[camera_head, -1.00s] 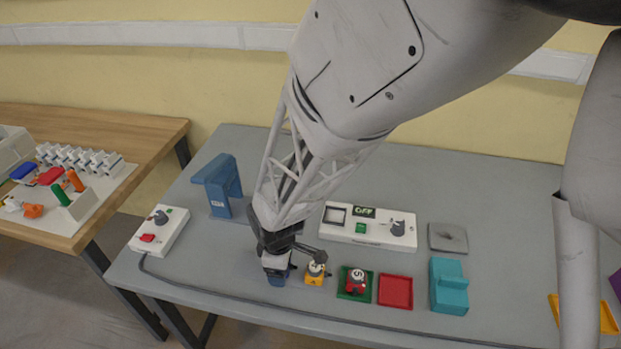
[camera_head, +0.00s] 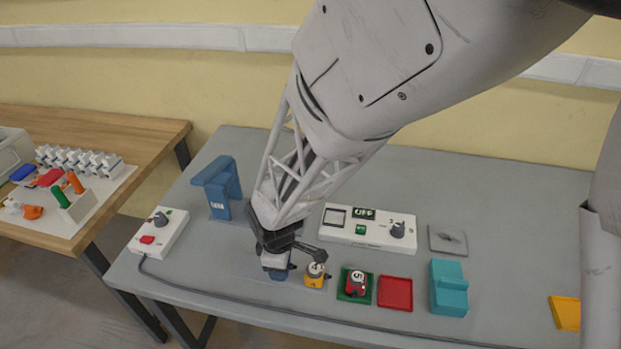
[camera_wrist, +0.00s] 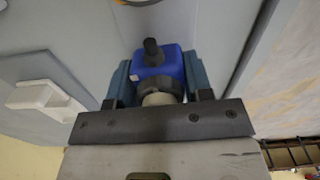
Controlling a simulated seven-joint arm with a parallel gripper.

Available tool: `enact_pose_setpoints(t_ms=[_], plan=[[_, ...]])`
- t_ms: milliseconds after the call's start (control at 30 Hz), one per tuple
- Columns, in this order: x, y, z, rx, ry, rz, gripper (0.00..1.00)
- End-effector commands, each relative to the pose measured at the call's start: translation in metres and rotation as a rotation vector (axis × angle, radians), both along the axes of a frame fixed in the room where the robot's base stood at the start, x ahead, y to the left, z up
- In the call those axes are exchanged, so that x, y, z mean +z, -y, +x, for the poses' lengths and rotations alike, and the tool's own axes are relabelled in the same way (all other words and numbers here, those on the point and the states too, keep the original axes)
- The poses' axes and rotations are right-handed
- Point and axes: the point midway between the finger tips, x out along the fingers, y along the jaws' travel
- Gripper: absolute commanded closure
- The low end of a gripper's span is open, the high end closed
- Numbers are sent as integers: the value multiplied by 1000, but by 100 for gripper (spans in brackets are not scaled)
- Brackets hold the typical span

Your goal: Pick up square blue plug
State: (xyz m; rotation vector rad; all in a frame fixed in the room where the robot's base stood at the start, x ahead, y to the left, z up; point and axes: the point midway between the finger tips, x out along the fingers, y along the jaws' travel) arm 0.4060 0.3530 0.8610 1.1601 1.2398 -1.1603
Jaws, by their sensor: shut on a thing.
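The square blue plug (camera_wrist: 158,65) is in the middle of the wrist view, a blue block with a dark post on it. My gripper (camera_wrist: 158,92) is shut on it, with teal-blue pieces showing on both sides of the block. In the head view my gripper (camera_head: 277,262) is at the left end of the row of small parts near the table's front. Only a little blue shows under it there, and I cannot tell whether the plug touches the table.
Right of my gripper are a yellow plug (camera_head: 315,280), a red plug (camera_head: 356,283) on a green base, a red tray (camera_head: 395,292) and a teal block (camera_head: 449,288). Behind stand a blue stand (camera_head: 217,187) and a white switch box (camera_head: 367,231). A cable (camera_head: 220,299) runs along the front.

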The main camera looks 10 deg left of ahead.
Motion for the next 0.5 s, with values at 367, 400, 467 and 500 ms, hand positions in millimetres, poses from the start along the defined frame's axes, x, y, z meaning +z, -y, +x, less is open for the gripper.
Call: enact_pose_setpoints(t_ms=[367, 400, 467, 500], plan=[[27, 14, -16, 0, 1, 1, 81], [27, 18, -20, 0, 0, 0, 81], [29, 23, -27, 0, 1, 1, 81], [29, 28, -32, 0, 1, 1, 81]])
